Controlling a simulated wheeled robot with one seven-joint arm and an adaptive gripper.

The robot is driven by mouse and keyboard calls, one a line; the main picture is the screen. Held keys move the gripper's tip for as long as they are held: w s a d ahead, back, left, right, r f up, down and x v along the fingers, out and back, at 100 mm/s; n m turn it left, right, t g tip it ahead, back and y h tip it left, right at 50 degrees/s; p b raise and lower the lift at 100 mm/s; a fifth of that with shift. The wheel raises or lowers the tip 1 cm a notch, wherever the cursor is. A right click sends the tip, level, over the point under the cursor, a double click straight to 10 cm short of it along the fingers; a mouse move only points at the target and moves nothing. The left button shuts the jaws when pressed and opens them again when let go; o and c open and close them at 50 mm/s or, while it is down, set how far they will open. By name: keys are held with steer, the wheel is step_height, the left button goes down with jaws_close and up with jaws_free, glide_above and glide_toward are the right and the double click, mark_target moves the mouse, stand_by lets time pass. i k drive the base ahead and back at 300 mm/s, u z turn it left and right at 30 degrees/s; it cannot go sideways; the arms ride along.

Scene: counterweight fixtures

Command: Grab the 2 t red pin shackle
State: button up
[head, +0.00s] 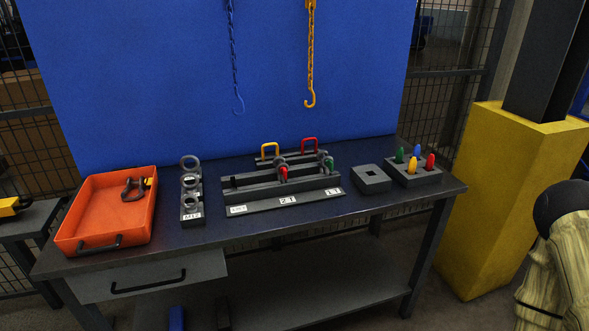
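A shackle with a red pin (284,173) sits in the middle of the dark stepped rack (262,189), roughly behind the label that reads 2 T (287,200). Its grey bow is small and partly hidden by the pin end. A shackle with a green pin (328,164) sits to its right, behind the right-hand label. The left place on the rack looks empty. A dark shackle with a yellow-orange pin (134,188) lies in the orange tray (82,232) at the left. My gripper is not in view.
Lifting eyes (190,181) stand left of the rack. A grey block (371,180) and a holder with coloured pegs (415,177) stand to its right. Red and yellow handles rise behind the rack. Blue and yellow hook chains (311,60) hang behind. A yellow column (498,200) stands right.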

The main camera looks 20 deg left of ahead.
mark_target(281, 174)
steer(key=u, duration=1.1)
